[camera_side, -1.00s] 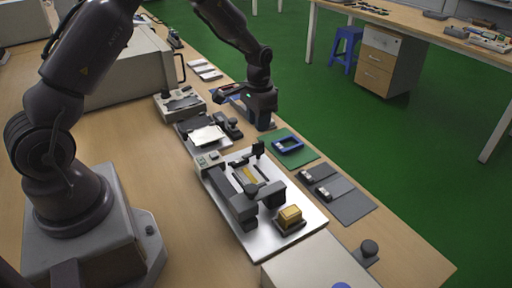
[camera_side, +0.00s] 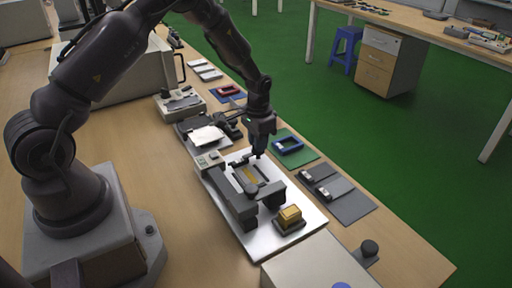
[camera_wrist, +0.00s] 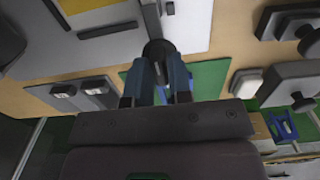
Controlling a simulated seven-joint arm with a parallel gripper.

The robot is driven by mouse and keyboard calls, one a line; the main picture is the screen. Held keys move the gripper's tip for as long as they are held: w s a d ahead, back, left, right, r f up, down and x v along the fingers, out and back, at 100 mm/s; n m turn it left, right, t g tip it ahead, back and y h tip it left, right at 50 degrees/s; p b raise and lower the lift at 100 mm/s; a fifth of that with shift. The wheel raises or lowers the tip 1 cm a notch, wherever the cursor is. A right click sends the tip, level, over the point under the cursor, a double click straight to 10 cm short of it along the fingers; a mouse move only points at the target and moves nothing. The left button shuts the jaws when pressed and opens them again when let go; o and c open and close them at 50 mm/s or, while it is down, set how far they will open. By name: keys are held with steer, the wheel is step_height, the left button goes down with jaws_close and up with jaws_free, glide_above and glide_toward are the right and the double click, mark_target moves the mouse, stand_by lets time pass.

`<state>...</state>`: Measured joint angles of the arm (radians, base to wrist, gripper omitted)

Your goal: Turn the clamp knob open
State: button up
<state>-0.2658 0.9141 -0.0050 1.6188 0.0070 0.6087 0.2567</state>
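The clamp fixture sits on a pale metal plate (camera_side: 290,238) with dark blocks and a dark lever (camera_side: 249,187). My gripper (camera_side: 258,151) points down at the far edge of this plate, where a small black knob stands; in the side view my fingers hide most of it. In the wrist view the round dark knob (camera_wrist: 158,47) shows at the tips of my two fingers (camera_wrist: 160,68). The fingers are apart, with green mat visible between them. I cannot tell whether they touch the knob.
A blue frame (camera_side: 289,146) lies on a green mat just right of my gripper. A gold block (camera_side: 290,214) sits at the plate's near right. Grey pads (camera_side: 340,195) lie to the right. A red frame (camera_side: 228,91) lies on a blue mat farther back.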

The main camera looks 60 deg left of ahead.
jaws_close()
steer(key=m, duration=0.8)
steer(key=shift+a+m, duration=0.1)
steer(key=shift+m, duration=0.3)
steer(key=m, duration=0.9)
steer(key=shift+w+a, duration=0.1)
steer(key=shift+w, duration=0.05)
steer(key=shift+o, duration=1.5)
jaws_free()
steer(key=shift+r, duration=2.25)
